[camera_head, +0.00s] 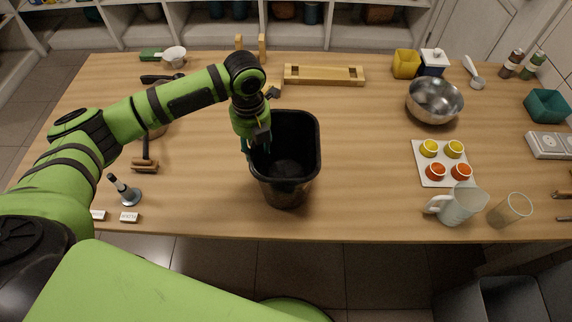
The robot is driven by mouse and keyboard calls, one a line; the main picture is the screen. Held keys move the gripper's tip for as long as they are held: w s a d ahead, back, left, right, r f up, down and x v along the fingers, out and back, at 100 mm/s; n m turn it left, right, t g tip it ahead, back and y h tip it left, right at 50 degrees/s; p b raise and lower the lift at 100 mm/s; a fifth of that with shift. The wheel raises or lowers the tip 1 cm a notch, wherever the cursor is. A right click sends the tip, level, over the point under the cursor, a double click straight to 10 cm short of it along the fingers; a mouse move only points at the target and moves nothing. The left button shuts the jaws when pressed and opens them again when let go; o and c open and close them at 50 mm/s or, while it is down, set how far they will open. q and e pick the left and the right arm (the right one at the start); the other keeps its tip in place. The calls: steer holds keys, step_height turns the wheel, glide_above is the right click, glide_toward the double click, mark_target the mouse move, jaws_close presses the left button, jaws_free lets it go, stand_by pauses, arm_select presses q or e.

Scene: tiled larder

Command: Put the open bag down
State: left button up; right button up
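The open bag (299,170) looks like a black, open-topped bin with a squarish mouth and a narrower bottom. It is upright over the middle of the table, near the front edge. Its dark inside looks empty. I cannot tell whether its bottom rests on the wood or is just above it. My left gripper (257,146) points down at the bag's left rim, with its teal fingertips on either side of the wall. The arm partly hides the grip, so I cannot tell whether the fingers press on the wall. My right gripper is not in view.
The wooden table (360,200) is clear just right of the bag. A mallet (145,163) and a small stand (128,195) are left.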

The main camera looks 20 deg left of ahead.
mark_target(257, 153)
arm_select(q)
step_height(257, 153, down, 3)
steer(key=shift+w+f+p, duration=0.15)
steer(key=shift+p, duration=0.3)
steer(key=shift+f, duration=0.2)
jaws_close()
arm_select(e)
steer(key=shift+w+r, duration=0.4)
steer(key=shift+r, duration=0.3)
arm_select(q)
steer(key=shift+a, duration=0.15)
